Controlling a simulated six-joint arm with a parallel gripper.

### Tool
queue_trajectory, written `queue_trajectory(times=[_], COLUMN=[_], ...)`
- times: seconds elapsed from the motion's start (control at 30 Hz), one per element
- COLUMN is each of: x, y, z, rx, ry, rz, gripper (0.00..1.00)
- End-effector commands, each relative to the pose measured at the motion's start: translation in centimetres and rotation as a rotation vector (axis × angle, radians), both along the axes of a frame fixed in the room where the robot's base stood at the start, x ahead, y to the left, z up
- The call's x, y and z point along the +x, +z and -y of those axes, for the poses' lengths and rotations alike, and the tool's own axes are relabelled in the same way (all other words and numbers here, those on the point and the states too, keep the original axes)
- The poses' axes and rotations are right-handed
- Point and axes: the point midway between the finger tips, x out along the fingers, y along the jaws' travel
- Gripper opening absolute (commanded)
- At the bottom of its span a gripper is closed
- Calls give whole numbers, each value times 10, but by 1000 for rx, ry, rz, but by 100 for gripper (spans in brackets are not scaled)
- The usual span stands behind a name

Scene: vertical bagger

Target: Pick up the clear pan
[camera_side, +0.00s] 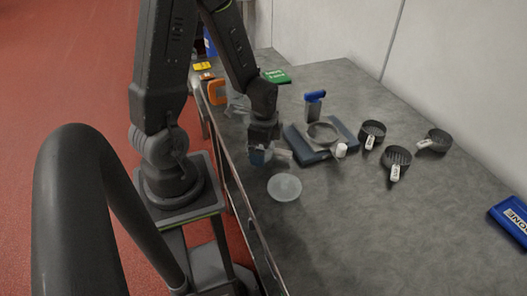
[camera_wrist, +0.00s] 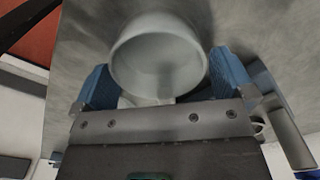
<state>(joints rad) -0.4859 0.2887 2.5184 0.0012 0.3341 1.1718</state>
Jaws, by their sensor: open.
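The clear pan (camera_side: 284,187) is a round, pale, see-through dish on the grey table near its front edge. In the wrist view a pale round pan (camera_wrist: 158,60) fills the space between the two blue fingers. My gripper (camera_side: 268,156) is low over the table, just behind and to the left of the pan in the side view. In the wrist view my gripper (camera_wrist: 162,80) is open, with a blue finger on each side of the pan. I cannot tell whether either finger touches it. The pan's near part is hidden by the gripper's metal plate.
A blue-grey scale (camera_side: 307,150) with a ring on top stands right of my gripper, close by. Several dark round cups (camera_side: 397,157) with white labels stand farther right. A blue box (camera_side: 512,216) lies at the far right. The table's front right area is clear.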

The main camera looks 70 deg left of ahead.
Motion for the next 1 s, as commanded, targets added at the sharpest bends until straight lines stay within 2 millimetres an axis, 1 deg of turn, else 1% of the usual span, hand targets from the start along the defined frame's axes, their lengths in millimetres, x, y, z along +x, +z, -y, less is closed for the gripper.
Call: queue_trajectory(times=[0.27,0.73,0.77,1.0], x=[0,0,0,0], y=[-2,-2,-2,-1], z=[0,0,0,0], rx=[0,0,1,1], ry=[0,0,0,0], rz=[0,0,1,1], gripper=[99,54,53,52])
